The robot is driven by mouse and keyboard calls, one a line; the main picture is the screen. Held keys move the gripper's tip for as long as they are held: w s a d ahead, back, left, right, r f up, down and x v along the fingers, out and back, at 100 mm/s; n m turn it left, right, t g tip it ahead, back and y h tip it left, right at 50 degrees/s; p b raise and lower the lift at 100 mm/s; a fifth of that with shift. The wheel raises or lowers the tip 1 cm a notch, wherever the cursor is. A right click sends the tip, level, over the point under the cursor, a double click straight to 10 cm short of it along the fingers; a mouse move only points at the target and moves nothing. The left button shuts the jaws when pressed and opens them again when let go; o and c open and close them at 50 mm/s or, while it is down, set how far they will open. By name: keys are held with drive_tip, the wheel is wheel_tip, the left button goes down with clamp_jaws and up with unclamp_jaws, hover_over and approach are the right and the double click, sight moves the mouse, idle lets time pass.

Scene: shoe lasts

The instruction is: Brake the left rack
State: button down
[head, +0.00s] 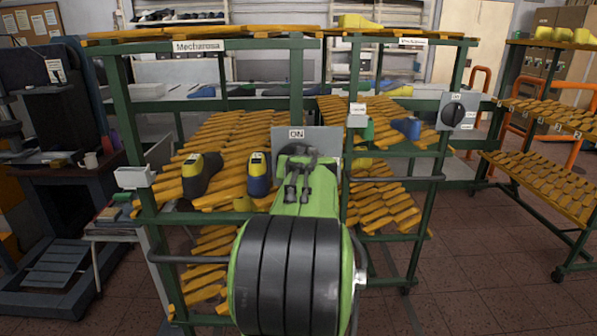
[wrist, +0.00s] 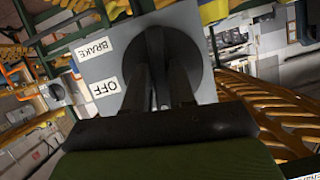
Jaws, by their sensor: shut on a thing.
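The left rack (head: 121,125) is a green frame with slatted orange shelves and a "Mecharosa" sign (head: 199,46). A grey switch panel (head: 328,140) sits on its right post, with an "ON" label (head: 296,133) showing in the head view. The wrist view shows the same panel (wrist: 118,70) close up, with "BRAKE" (wrist: 92,49) and "OFF" (wrist: 105,88) labels beside a round black knob (wrist: 196,55). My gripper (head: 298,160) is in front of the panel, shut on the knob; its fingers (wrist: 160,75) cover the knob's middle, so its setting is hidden.
A second rack (head: 439,178) on the right carries its own grey box with a black knob (head: 453,115). Shoe lasts, one black and yellow (head: 203,178) and one blue and yellow (head: 259,175), stand on the left rack's shelf. Brown tiled floor (head: 480,270) is clear at right.

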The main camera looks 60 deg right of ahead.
drive_tip(key=shift+w+n, duration=0.1)
drive_tip(key=shift+n, duration=0.3)
drive_tip(key=shift+g, duration=0.3)
drive_tip(key=c, duration=1)
unclamp_jaws()
drive_tip(key=p+v, duration=0.1)
drive_tip(key=v, duration=1.4)
drive_tip(key=shift+a, duration=0.45)
